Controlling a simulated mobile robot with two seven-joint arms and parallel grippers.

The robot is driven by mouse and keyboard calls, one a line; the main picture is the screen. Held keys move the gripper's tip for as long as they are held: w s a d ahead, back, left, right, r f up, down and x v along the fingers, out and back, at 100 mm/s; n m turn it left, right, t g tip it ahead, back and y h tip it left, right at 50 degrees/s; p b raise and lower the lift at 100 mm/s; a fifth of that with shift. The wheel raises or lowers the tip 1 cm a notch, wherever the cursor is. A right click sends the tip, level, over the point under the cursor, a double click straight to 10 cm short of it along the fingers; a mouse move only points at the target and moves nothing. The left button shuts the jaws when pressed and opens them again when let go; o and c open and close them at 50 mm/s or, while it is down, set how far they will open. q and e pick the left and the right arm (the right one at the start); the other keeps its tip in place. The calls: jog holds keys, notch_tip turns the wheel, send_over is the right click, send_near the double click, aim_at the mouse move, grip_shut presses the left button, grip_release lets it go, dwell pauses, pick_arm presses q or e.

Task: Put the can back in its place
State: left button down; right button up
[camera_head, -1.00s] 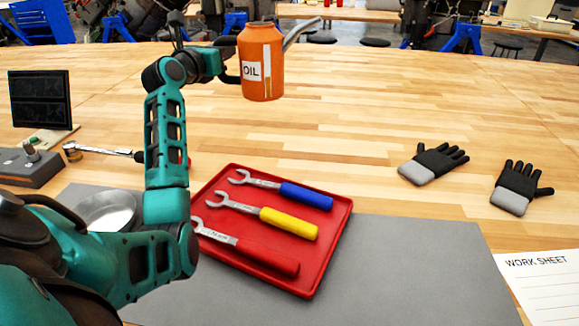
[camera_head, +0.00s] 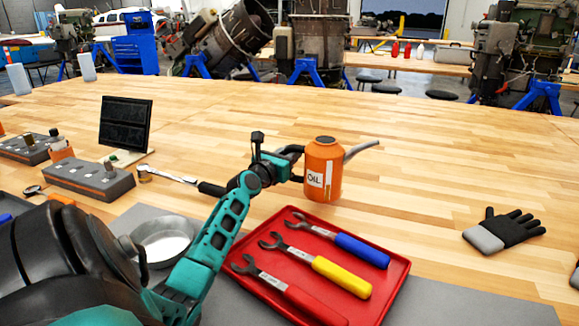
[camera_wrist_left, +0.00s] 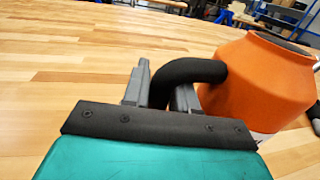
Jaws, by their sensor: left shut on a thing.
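The orange oil can (camera_head: 323,172) has a white OIL label and a grey spout pointing right. It is upright beyond the red tray in the head view; whether its base touches the table I cannot tell. My left gripper (camera_head: 290,155) is shut on the can's black handle. In the left wrist view the gripper (camera_wrist_left: 160,85) has its fingers on either side of the curved handle, and the orange can body (camera_wrist_left: 265,75) is at the right. My right gripper is not in view.
A red tray (camera_head: 397,285) with three wrenches lies on the grey mat. A metal bowl (camera_head: 165,240), ratchet (camera_head: 170,177), dark panel (camera_head: 126,124) and grey block (camera_head: 88,180) are at the left. A glove (camera_head: 505,230) lies at the right.

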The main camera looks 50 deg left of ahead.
pick_arm(q)
notch_tip(320, 180, down, 4)
jog(key=shift+a+r+b, duration=0.1)
jog(key=shift+r+b, duration=0.15)
jog(key=shift+b, duration=0.15)
jog(key=shift+f, duration=0.15)
jog(key=c, duration=0.9)
grip_release()
